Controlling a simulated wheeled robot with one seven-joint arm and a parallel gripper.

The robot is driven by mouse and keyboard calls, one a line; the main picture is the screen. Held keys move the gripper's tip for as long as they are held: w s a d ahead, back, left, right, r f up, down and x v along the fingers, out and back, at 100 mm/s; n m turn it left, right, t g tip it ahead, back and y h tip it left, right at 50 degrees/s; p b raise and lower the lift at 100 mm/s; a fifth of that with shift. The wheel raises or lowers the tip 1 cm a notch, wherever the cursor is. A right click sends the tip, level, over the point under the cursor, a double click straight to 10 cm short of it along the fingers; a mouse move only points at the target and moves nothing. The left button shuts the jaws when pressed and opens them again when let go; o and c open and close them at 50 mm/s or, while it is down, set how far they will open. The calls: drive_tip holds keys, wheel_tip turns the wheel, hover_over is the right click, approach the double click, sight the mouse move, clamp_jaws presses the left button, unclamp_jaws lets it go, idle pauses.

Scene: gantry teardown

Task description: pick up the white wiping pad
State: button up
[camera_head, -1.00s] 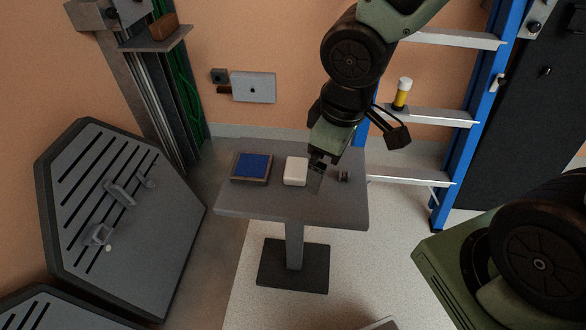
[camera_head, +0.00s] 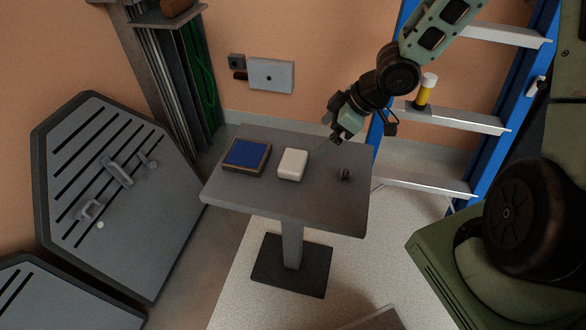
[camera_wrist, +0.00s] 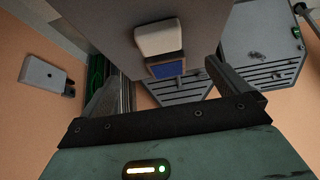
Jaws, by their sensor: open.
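The white wiping pad (camera_head: 292,165) lies flat on the small grey table (camera_head: 270,203), right of a blue pad in a brown-edged tray (camera_head: 246,156). My gripper (camera_head: 336,137) is above the table's back right part, to the right of the pad and apart from it. In the wrist view the pad (camera_wrist: 160,40) shows beyond and between the open fingers of my gripper (camera_wrist: 172,82), with the blue pad (camera_wrist: 167,69) just below it. Nothing is between the fingers.
A blue ladder (camera_head: 440,118) with a yellow, white-capped bottle (camera_head: 426,90) on a step stands behind right. Slotted grey panels (camera_head: 110,190) lean at the left. The table's front is clear.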

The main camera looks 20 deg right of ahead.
drive_tip(key=b, duration=0.5)
approach(293, 159)
drive_tip(key=x, duration=0.4)
drive_tip(key=shift+s+d+f, duration=0.1)
drive_tip(key=shift+s+f, duration=0.1)
drive_tip(key=shift+f, duration=0.05)
drive_tip(key=shift+b+x, duration=1.35)
drive_tip(key=shift+x, duration=1.65)
drive_tip(key=shift+w+r, duration=0.15)
drive_tip(key=c, duration=0.9)
